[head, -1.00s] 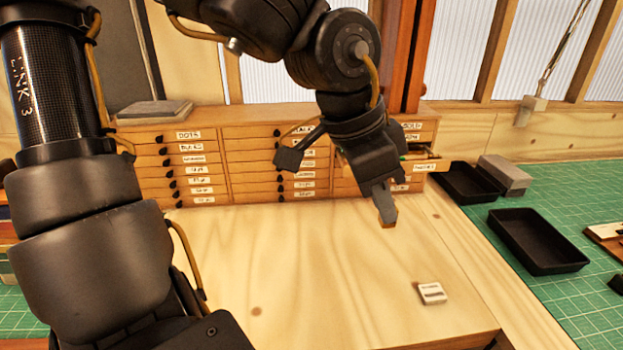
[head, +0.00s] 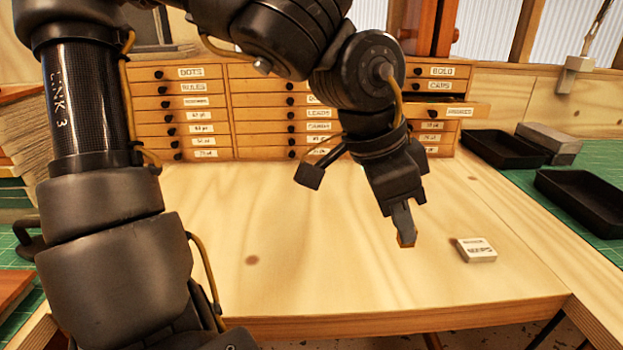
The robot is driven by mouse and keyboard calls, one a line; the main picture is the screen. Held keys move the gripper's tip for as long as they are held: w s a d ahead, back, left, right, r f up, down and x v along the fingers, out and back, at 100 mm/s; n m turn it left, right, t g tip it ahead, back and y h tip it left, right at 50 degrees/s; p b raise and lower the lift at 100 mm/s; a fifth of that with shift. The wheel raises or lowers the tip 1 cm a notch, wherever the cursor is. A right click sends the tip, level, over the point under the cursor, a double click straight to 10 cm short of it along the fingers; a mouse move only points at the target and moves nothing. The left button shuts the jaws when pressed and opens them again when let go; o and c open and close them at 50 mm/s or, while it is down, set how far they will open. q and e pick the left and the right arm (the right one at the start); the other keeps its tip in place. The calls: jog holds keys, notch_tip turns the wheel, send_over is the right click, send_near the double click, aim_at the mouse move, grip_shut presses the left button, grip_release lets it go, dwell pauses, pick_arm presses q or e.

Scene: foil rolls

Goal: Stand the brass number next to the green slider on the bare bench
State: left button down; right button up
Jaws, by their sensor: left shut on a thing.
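My left gripper (head: 404,222) points down over the bare wooden bench (head: 330,275). It is shut on a small brass-coloured piece, the brass number (head: 407,241), of which only a little shows at the fingertips. I cannot tell its shape, or whether it touches the bench. A small white labelled block (head: 477,250) lies on the bench to the right of the gripper, apart from it. I see no green slider in the head view now. My right gripper is not in view.
A cabinet of labelled drawers (head: 185,115) stands at the back of the bench, with one drawer (head: 455,110) pulled out at right. Black trays (head: 590,200) and a grey block (head: 549,141) stand on the green mat at right. The bench around the gripper is mostly clear.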

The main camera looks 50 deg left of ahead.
pick_arm(q)
jog(key=shift+a, duration=0.15)
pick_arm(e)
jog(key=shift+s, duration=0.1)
